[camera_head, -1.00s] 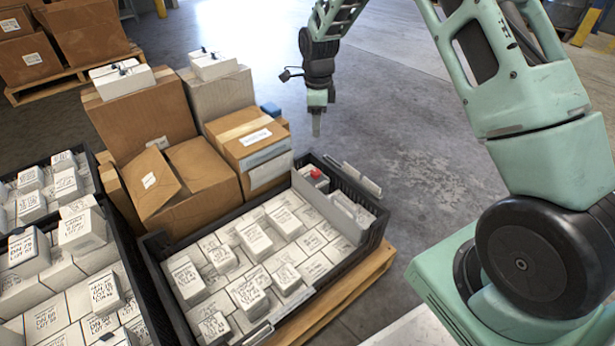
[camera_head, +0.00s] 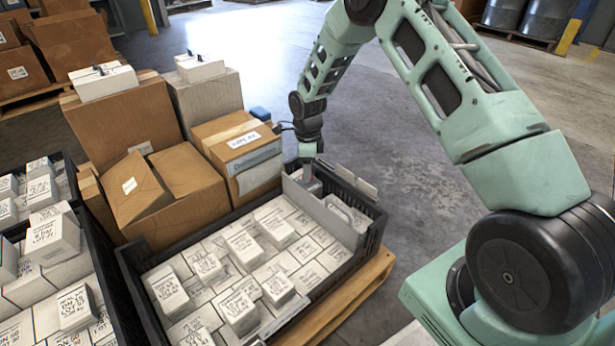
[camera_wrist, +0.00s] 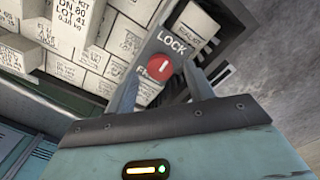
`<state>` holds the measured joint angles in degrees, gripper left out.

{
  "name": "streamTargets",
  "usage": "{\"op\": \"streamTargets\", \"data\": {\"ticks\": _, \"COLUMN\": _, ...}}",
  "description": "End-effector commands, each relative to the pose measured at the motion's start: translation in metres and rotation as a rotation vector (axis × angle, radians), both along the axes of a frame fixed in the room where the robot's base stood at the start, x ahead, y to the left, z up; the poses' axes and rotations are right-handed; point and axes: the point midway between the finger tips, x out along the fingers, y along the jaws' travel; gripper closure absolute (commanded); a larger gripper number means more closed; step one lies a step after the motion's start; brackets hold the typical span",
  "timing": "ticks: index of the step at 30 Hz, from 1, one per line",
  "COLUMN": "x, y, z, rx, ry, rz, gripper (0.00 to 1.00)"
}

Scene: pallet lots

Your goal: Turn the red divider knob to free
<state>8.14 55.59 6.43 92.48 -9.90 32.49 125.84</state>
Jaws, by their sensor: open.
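The red divider knob (camera_wrist: 159,67) sits on the grey divider, with LOCK printed above it in the wrist view and a second label, partly hidden, beside its lower edge. A short white mark shows on the knob; I cannot tell for sure which label it points at. My gripper (camera_wrist: 161,85) is open, one finger on each side of the knob in that view; I cannot tell whether they touch it. In the head view my gripper (camera_head: 310,176) is down at the far end of the divider (camera_head: 322,214) and hides the knob.
The divider stands in a black crate (camera_head: 378,232) of white labelled boxes on a wooden pallet (camera_head: 350,297). Cardboard boxes (camera_head: 190,172) stand close to the left of my gripper. A second crate of white boxes is at far left. The floor to the right is clear.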

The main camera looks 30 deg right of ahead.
Motion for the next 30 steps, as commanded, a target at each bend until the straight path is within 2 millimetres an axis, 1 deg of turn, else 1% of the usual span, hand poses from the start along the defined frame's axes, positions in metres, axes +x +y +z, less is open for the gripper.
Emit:
{"op": "streamTargets", "data": {"ticks": 1, "x": 0.0, "y": 0.0001, "z": -0.0079, "rx": 0.001, "ry": 0.0, "rz": 0.0, "gripper": 0.48}}
{"op": "streamTargets", "data": {"ticks": 3, "x": 0.0002, "y": 0.0001, "z": -0.0118, "rx": 0.001, "ry": -0.001, "rz": 0.0, "gripper": 0.48}}
{"op": "streamTargets", "data": {"ticks": 14, "x": 0.0001, "y": 0.0, "z": -0.0143, "rx": 0.0, "ry": 0.0, "rz": 0.0, "gripper": 0.48}}
{"op": "streamTargets", "data": {"ticks": 17, "x": 0.0001, "y": 0.0, "z": -0.0143, "rx": 0.0, "ry": 0.0, "rz": 0.0, "gripper": 0.73}}
{"op": "streamTargets", "data": {"ticks": 18, "x": 0.0001, "y": -0.0001, "z": -0.0143, "rx": 0.0, "ry": 0.0, "rz": 0.0, "gripper": 0.84}}
{"op": "streamTargets", "data": {"ticks": 19, "x": 0.0, "y": 0.0, "z": -0.0143, "rx": 0.0, "ry": 0.0, "rz": 0.0, "gripper": 0.92}}
{"op": "streamTargets", "data": {"ticks": 26, "x": -0.0001, "y": 0.0001, "z": -0.0137, "rx": 0.0, "ry": 0.0, "rz": 0.007, "gripper": 0.92}}
{"op": "streamTargets", "data": {"ticks": 30, "x": -0.0004, "y": 0.0, "z": -0.0124, "rx": 0.0, "ry": 0.001, "rz": 0.039, "gripper": 0.92}}
